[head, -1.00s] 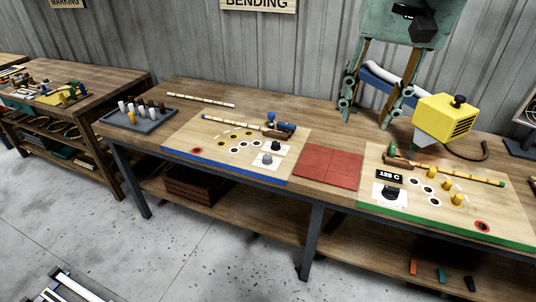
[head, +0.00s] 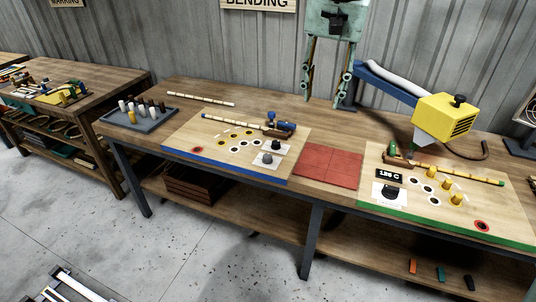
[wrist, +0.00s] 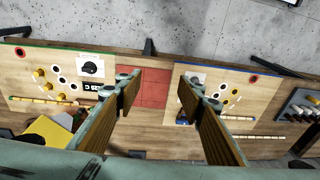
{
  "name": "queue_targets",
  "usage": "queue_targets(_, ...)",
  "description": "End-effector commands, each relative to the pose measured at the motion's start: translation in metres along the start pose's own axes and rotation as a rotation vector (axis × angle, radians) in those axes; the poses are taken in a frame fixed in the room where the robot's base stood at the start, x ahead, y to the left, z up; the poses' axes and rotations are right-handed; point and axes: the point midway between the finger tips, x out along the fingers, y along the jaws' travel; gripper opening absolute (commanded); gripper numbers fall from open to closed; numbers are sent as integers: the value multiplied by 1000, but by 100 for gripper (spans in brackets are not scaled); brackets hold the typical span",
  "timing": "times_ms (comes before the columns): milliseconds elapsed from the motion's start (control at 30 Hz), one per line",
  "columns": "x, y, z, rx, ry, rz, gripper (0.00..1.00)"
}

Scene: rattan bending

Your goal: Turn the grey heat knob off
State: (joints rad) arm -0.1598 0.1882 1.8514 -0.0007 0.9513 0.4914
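The grey knob (head: 267,158) stands on a white plate on the left, blue-edged board. In the wrist view, the white plate (wrist: 197,72) is near my right-hand finger, which hides part of that area. My gripper (head: 326,100) hangs open and empty in the air above the back of the bench, behind and to the right of the grey knob. In the wrist view, its two fingers (wrist: 159,82) are wide apart, with the red mat between them, and touch nothing.
The right, green-edged board (head: 430,215) holds a black dial (head: 389,190), a temperature display (head: 389,176) and yellow pegs (head: 457,198). A yellow heat tool (head: 444,116) stands over it. A red mat (head: 328,166) lies clear between the boards. A grey peg tray (head: 145,122) is at left.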

Motion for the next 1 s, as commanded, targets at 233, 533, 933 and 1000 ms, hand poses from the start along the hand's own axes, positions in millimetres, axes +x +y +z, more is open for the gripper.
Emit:
queue_targets(233, 30, -29, -29, 34, -20, 8, 36)
queue_targets(533, 69, -64, -59, 76, -41, 19, 36)
queue_targets(933, 130, -108, -92, 131, -69, 37, 36)
queue_targets(1000, 140, -116, -97, 141, -73, 40, 36)
